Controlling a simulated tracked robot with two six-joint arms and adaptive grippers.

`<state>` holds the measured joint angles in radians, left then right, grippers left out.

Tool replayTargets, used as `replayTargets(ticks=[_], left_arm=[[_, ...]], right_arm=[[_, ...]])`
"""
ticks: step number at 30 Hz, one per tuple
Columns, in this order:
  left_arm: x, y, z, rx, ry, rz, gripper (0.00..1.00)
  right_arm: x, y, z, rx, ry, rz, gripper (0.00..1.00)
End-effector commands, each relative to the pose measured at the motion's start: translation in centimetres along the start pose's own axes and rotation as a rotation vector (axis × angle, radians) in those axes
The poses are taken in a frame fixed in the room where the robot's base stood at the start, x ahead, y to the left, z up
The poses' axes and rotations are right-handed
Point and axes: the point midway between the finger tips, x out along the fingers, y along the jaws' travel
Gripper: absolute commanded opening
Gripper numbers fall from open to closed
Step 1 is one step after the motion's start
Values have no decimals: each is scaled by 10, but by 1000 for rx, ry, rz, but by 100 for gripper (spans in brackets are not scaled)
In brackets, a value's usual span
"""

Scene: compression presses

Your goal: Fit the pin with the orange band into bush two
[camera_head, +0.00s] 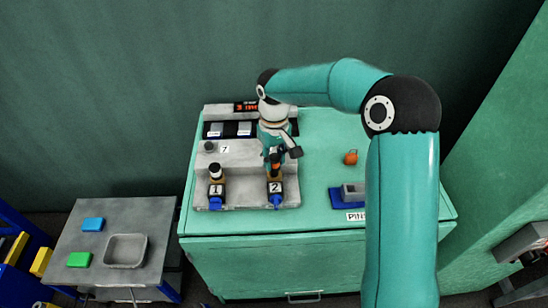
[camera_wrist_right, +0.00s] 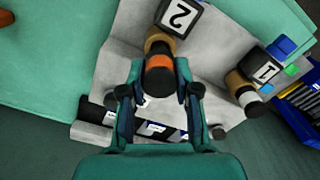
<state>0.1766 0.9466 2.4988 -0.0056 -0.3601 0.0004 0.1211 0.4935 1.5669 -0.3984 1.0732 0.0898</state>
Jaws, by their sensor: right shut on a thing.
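The pin with the orange band (camera_head: 275,158) is upright between the fingers of my right gripper (camera_head: 277,150). In the right wrist view its orange band (camera_wrist_right: 159,62) and black end show between the fingertips (camera_wrist_right: 158,80). The pin is in line with bush two (camera_head: 275,177), a tan bush behind a block marked 2 (camera_head: 276,187). Bush two also shows in the right wrist view (camera_wrist_right: 163,40), partly hidden by the pin. I cannot tell how deep the pin sits in it. My left gripper is out of view.
Bush one, with a white-banded pin (camera_head: 215,170) in it, stands left of bush two. An orange object (camera_head: 351,157) and a blue pin holder (camera_head: 348,201) are on the green bench at right. A grey side table (camera_head: 140,215) stands at left.

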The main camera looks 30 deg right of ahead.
Motion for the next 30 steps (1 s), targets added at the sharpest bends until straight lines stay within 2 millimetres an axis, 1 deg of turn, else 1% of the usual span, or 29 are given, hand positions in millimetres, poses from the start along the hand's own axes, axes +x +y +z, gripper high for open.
replayTargets(ticks=[30], left_arm=[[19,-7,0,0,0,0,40]], right_arm=[[27,0,0,0,0,0,0]])
